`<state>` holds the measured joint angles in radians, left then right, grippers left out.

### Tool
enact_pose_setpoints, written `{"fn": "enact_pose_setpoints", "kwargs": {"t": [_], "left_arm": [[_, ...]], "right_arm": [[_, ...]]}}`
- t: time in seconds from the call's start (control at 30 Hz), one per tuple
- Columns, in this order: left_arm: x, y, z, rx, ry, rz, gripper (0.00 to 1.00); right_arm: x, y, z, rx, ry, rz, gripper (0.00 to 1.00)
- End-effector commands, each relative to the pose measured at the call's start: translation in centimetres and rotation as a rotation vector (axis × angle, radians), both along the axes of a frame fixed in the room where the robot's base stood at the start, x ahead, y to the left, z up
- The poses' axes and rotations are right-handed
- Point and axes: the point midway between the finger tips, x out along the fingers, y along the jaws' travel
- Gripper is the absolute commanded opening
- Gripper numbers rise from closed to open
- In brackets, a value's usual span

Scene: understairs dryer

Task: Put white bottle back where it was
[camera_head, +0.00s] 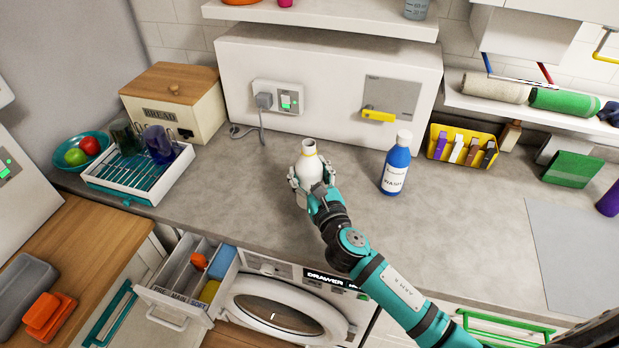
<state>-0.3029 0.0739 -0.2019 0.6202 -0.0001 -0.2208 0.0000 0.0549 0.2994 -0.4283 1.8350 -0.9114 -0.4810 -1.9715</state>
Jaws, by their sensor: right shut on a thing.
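The white bottle (309,164) is upright over the grey counter, in front of the white panel with the socket. Its neck and upper body show, and its lower part is hidden by my gripper. My right gripper (309,181) is shut on the white bottle, with its fingers around the body. I cannot tell whether the bottle's base touches the counter. My left gripper is not in view.
A blue wash bottle (395,168) stands to the right on the counter (450,225). A dish rack (140,175) with glasses and a bread box (175,100) are at left. The detergent drawer (187,279) is open below the counter. Counter between the white and blue bottles is clear.

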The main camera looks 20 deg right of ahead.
Motion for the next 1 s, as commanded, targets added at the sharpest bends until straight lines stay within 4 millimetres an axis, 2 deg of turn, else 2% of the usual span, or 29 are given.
{"fn": "enact_pose_setpoints", "kwargs": {"t": [0.1, 0.3, 0.77, 0.8, 0.97, 1.0], "left_arm": [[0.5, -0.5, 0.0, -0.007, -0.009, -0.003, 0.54], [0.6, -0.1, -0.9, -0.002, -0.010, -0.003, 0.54], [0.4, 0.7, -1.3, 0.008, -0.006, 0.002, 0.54], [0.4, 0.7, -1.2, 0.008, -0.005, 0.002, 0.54], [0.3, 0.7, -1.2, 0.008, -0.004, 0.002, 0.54], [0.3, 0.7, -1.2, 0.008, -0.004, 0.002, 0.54]], "right_arm": [[0.5, -0.4, -0.3, 0.001, -0.002, 0.000, 0.06], [0.5, -0.3, -3.2, 0.003, 0.001, -0.001, 0.06], [0.5, -0.3, -4.0, -0.001, -0.001, 0.001, 0.06], [0.5, -0.3, -3.9, 0.000, 0.001, 0.000, 0.60], [0.5, -0.3, -3.9, 0.000, 0.001, 0.000, 0.81], [0.5, -0.3, -3.9, 0.000, 0.001, 0.000, 0.83]]}}
